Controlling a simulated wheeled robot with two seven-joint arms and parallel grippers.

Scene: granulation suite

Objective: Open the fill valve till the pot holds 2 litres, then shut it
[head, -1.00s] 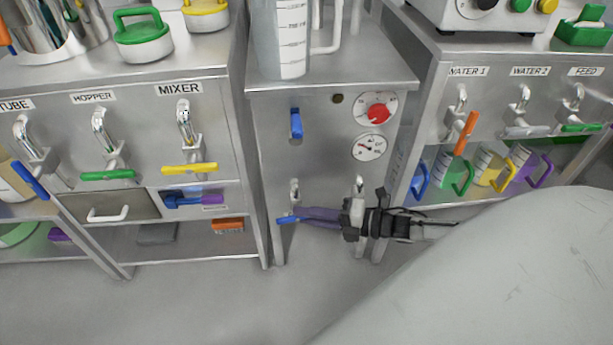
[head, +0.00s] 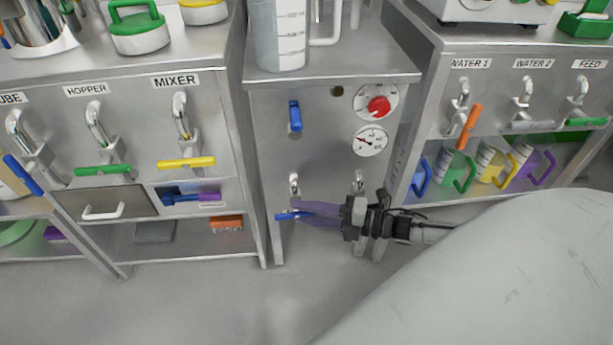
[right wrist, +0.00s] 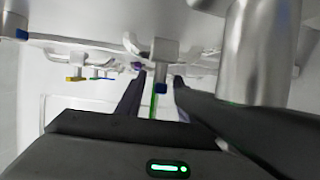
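The pot (head: 280,42), a clear jug with graduation marks, stands on the middle cabinet; its top is cut off and I cannot read a liquid level. On the cabinet front, a tap with a blue lever (head: 287,216) sits low on the left; another blue lever (head: 295,117) hangs upright above it. No label shows which is the fill valve. My right gripper (head: 306,213) is at the lower lever, fingers apart. In the right wrist view the lever's blue end (right wrist: 161,61) shows between the fingertips; contact is unclear. My left gripper is not in view.
A red knob (head: 379,106) and a dial gauge (head: 370,140) are on the cabinet's right. Labelled taps stand either side, including MIXER's yellow lever (head: 186,163) and WATER 1's orange lever (head: 468,128). The floor (head: 200,305) in front is clear.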

